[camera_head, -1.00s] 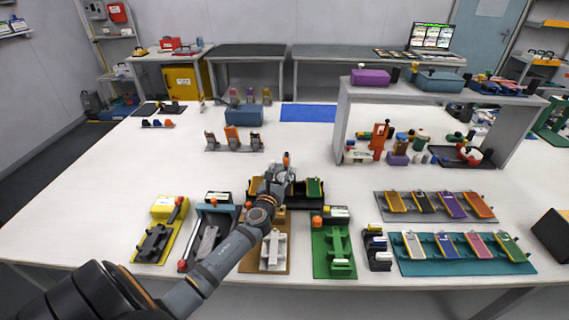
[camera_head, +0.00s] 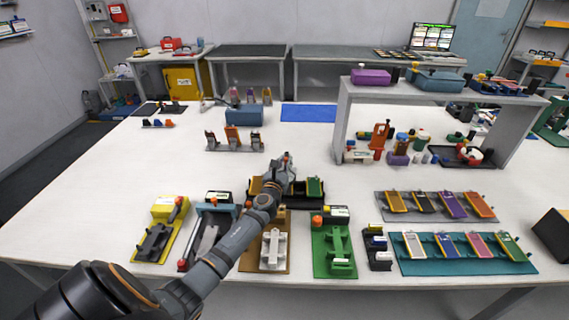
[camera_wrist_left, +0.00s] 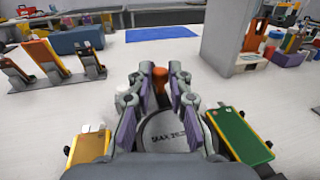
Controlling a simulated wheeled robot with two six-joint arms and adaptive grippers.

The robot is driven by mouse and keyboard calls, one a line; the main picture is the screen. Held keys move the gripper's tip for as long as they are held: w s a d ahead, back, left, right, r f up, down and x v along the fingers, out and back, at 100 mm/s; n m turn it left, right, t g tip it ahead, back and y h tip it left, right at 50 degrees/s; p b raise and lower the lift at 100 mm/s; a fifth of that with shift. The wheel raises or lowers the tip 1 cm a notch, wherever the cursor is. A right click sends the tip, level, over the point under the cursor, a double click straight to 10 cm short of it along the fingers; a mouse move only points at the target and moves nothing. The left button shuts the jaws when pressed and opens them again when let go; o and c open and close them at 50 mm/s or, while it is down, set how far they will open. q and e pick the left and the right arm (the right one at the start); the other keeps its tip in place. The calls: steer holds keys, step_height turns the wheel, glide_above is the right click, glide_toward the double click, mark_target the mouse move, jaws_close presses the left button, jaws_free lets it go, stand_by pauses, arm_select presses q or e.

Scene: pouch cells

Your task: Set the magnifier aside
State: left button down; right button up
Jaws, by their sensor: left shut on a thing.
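My left gripper (camera_head: 286,163) is over the dark tray (camera_head: 318,204) in the middle of the table. In the left wrist view its purple-padded fingers (camera_wrist_left: 160,100) are closed in around a small thing with an orange end (camera_wrist_left: 160,78), which I take to be the magnifier. A grey round disc (camera_wrist_left: 165,132) with printed lettering shows between the fingers; I cannot tell whether it is part of the held thing. A yellow cell (camera_wrist_left: 88,148) and a green cell (camera_wrist_left: 240,137) lie on either side. The fingers hide much of the held thing. My right gripper is out of view.
Yellow (camera_head: 160,232), brown (camera_head: 250,262) and green (camera_head: 335,262) fixtures line the front edge. Cell racks (camera_head: 465,262) stand at right. A blue box (camera_head: 236,116), a small rack (camera_head: 234,140) and a blue mat (camera_head: 309,113) are behind. White table is clear at left.

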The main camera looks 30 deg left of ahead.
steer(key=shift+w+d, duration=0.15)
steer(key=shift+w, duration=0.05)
